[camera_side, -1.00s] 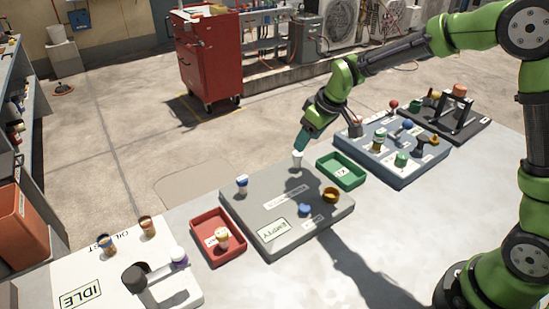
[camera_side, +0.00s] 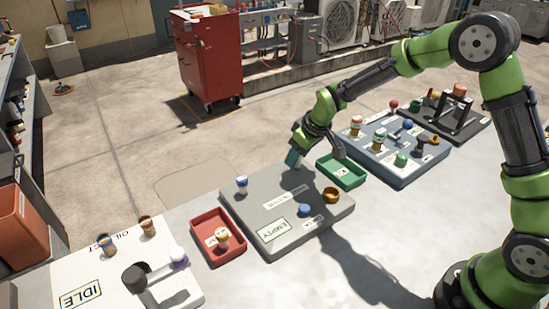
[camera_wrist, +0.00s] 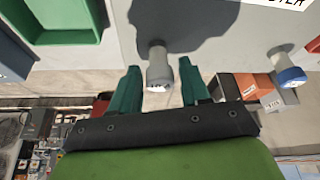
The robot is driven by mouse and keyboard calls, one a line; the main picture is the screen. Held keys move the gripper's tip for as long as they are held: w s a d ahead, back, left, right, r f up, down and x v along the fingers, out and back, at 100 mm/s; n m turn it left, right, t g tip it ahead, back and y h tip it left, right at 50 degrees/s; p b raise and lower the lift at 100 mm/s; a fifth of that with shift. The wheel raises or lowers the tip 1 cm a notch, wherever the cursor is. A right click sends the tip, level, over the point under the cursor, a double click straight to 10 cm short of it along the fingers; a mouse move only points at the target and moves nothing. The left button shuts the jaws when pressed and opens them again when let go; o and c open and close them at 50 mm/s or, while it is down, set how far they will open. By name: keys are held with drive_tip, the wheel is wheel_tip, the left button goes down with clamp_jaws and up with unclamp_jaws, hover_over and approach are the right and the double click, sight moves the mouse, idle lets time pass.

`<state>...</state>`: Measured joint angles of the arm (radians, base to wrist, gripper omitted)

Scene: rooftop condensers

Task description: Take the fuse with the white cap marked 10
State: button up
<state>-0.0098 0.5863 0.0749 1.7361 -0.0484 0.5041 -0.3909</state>
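A fuse with a pale whitish-grey cap (camera_wrist: 158,74) stands in the grey board; its cap marking is too small to read surely. In the wrist view my gripper (camera_wrist: 160,88) has its two teal fingers apart, one on each side of this cap, with small gaps showing. In the side view my gripper (camera_side: 292,160) is low at the far edge of the grey board (camera_side: 262,205) and hides the fuse.
A fuse with a blue-and-white cap (camera_side: 241,182) stands near the board's left corner. A green tray (camera_side: 340,172) lies to the right and a red tray (camera_side: 222,250) holding a fuse to the left. A blue-grey board (camera_side: 400,170) with several parts stands further right.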

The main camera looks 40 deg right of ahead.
clamp_jaws()
drive_tip(key=shift+r, duration=0.15)
